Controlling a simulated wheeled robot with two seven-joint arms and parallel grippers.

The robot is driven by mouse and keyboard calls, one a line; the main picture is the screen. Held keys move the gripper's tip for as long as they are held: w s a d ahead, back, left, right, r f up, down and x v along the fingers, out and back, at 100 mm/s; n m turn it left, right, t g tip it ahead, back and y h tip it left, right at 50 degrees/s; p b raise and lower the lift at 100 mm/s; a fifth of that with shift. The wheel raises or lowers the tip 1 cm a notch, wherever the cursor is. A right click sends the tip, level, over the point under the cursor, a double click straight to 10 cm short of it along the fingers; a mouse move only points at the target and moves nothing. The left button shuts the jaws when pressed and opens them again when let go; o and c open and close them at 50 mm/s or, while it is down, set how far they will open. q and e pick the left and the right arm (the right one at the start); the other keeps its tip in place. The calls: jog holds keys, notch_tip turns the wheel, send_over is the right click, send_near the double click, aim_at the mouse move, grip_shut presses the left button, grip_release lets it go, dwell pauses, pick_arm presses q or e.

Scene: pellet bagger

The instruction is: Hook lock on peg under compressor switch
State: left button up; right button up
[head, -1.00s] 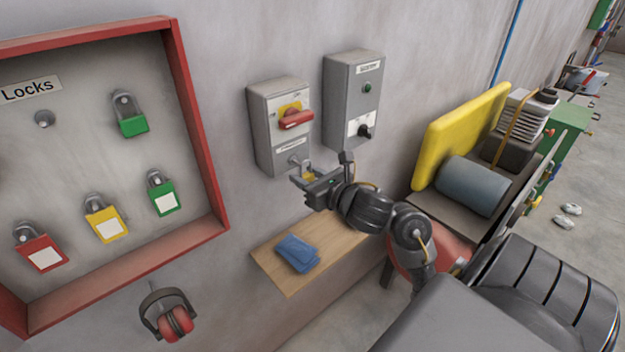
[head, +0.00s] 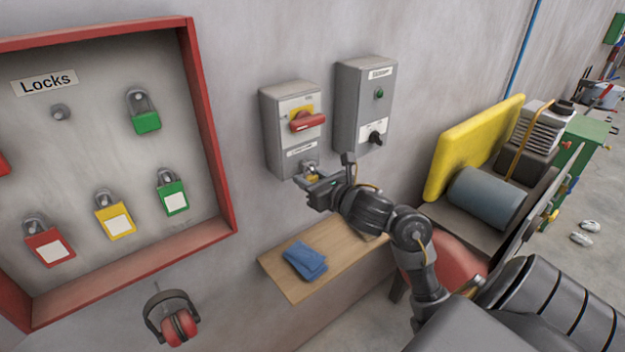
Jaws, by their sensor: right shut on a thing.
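The compressor switch (head: 290,122) is a grey box on the wall with a red handle (head: 307,121) on a yellow plate. My left gripper is not in view.
A second grey box (head: 362,105) with a black knob hangs close to the right. A wooden shelf (head: 330,258) with blue gloves (head: 304,260) is below my right gripper. The red-framed lock board (head: 212,150) holds several locks at left. Ear muffs (head: 178,325) hang beneath it.

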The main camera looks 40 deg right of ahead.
jog(key=shift+f, duration=0.15)
jog(key=o, duration=1.1)
jog(key=shift+d+f, duration=0.15)
jog(key=shift+d, duration=0.05)
jog(key=shift+c, duration=0.2)
jog(key=shift+a, duration=0.1)
jog(key=shift+a, duration=0.1)
